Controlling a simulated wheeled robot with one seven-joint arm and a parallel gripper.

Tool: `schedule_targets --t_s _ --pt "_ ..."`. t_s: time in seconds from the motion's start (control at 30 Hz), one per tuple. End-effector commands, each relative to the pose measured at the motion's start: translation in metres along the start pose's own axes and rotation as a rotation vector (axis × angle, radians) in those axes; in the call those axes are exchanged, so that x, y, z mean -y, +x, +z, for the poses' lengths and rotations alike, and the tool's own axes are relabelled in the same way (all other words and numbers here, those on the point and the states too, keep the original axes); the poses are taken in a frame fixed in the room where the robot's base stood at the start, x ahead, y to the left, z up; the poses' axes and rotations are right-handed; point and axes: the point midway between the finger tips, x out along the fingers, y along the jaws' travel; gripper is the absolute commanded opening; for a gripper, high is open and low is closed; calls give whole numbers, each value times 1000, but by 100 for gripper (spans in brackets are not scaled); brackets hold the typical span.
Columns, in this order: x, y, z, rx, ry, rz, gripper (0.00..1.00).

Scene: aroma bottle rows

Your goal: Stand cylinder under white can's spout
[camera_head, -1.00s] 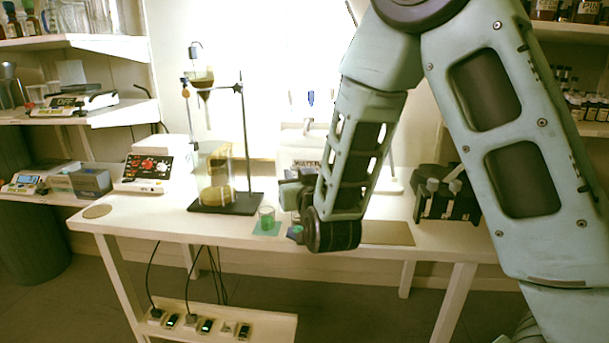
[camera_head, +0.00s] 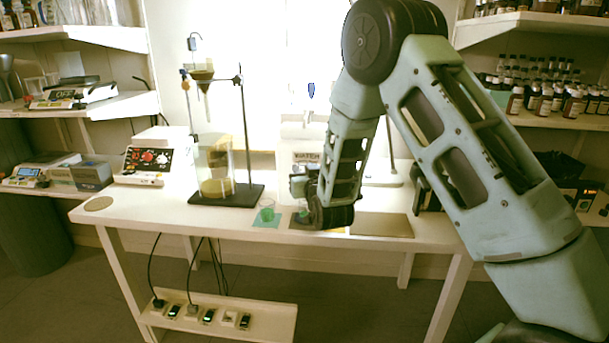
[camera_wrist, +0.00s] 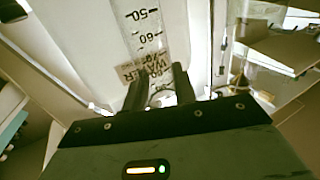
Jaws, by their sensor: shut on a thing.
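The white can (camera_head: 290,140) stands at the back of the table and bears a WATER label. My gripper (camera_head: 305,186) is in front of the can, partly hidden by my arm. In the wrist view my gripper (camera_wrist: 160,90) is shut on a clear graduated cylinder (camera_wrist: 148,25) with dark scale marks. The WATER label shows behind or through it. In the head view the cylinder is mostly hidden, so I cannot tell whether its base touches the table.
A green-tinted beaker (camera_head: 267,209) stands on a teal mat (camera_head: 266,222) left of my gripper. A flat tan plate (camera_head: 382,225) lies to the right.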

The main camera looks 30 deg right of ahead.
Motion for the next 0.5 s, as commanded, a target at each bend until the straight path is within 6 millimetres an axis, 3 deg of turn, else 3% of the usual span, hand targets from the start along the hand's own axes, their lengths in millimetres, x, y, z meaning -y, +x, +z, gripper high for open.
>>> schedule_targets --t_s 0.1,0.5 --pt "-1 3 10 -2 1 1 0" --pt "-1 4 16 -3 1 0 0"
